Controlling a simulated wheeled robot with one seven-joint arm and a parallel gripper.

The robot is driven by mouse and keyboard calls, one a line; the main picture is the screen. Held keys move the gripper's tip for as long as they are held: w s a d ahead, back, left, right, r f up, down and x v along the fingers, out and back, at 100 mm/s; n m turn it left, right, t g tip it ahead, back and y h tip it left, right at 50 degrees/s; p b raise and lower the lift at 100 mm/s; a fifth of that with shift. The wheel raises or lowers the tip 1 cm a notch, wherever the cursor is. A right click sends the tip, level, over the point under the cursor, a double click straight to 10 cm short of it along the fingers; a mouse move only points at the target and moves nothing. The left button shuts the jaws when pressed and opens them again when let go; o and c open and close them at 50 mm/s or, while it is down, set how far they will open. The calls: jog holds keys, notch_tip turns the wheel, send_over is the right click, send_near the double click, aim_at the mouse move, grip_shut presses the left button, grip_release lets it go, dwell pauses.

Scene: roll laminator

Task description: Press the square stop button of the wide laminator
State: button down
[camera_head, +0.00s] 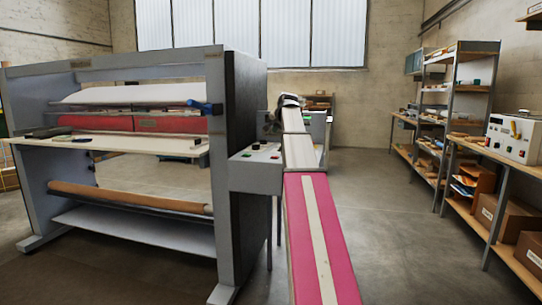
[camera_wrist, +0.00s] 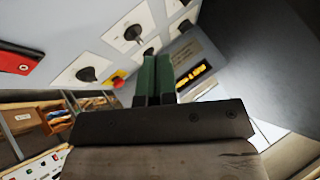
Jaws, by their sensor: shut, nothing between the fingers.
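The wide laminator (camera_head: 228,150) stands at the left in the head view, a grey frame with red and white rolls. Its grey control box (camera_head: 250,180) sticks out at its right side, with small knobs and buttons too small to tell apart. In the wrist view a grey panel (camera_wrist: 75,40) carries black knobs and a red square piece (camera_wrist: 20,62) with a pale round mark at the left edge, which looks like a square button. My gripper (camera_wrist: 157,62) is shut and empty, its green fingers over the panel's lower edge, right of the red square; contact cannot be told.
Shelves (camera_head: 455,100) and a bench with a white control box (camera_head: 512,138) line the right wall. The floor (camera_head: 400,245) between is clear.

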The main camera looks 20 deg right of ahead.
aim_at(275, 156)
jog(key=shift+f, duration=0.15)
jog(key=shift+f, duration=4.3)
jog(key=shift+f, duration=0.1)
jog(key=shift+f, duration=0.35)
jog(key=shift+f, duration=0.4)
jog(key=shift+r, duration=0.85)
